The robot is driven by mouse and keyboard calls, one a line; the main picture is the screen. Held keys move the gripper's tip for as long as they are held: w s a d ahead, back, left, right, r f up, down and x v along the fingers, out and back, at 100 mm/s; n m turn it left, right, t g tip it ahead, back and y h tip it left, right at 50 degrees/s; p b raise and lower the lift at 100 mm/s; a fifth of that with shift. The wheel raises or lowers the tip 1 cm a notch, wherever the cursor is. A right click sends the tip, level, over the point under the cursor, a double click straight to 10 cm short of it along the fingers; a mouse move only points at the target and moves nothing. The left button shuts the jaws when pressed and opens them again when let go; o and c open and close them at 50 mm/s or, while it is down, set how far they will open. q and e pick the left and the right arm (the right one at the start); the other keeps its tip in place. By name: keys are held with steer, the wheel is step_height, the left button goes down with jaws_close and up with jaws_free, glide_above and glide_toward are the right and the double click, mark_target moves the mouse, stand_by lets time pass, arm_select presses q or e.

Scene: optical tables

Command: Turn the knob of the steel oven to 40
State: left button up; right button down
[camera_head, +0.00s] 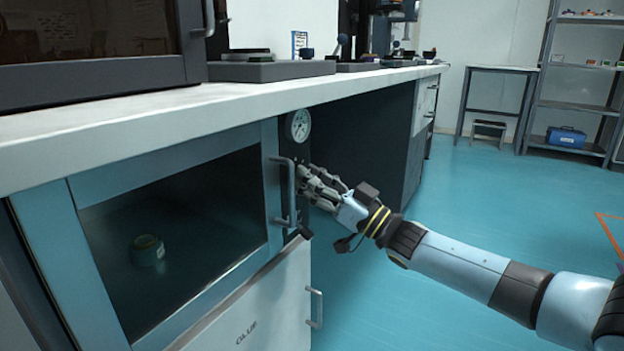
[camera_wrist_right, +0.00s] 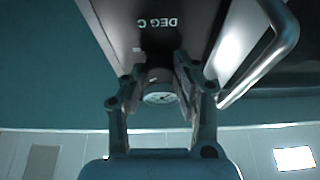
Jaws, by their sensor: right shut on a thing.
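The steel oven (camera_head: 48,245) stands under the bench at the left, its glass door shut with a vertical bar handle (camera_head: 289,192). Its dark control panel carries a round white dial (camera_head: 299,125) near the top. My right gripper (camera_head: 305,178) reaches the panel below the dial, beside the door handle. In the right wrist view my right gripper (camera_wrist_right: 158,92) is shut on the knob (camera_wrist_right: 158,78), with a finger on each side. The lettering "DEG C" shows on the panel above it. The knob's setting cannot be read. My left gripper is not in view.
The bar handle (camera_wrist_right: 268,55) runs close beside the gripper in the right wrist view. A white bench top (camera_head: 200,110) overhangs the oven. A jar (camera_head: 147,250) stands behind the oven glass.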

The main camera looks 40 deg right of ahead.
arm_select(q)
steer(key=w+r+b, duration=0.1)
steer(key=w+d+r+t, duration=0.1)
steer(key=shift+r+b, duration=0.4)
arm_select(e)
steer(key=n+g+y, duration=0.1)
steer(key=n+g, duration=0.1)
steer(key=n, duration=0.3)
steer(key=n+g+y, duration=0.1)
steer(key=n+y, duration=0.1)
steer(key=n, duration=0.3)
steer(key=n+g+y, duration=0.2)
steer(key=n, duration=0.3)
steer(key=shift+d+g, duration=0.2)
steer(key=shift+g, duration=0.1)
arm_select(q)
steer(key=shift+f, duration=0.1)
arm_select(e)
steer(key=shift+n, duration=0.4)
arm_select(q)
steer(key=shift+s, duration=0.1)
arm_select(e)
steer(key=c, duration=1)
jaws_free()
steer(key=shift+w, duration=0.1)
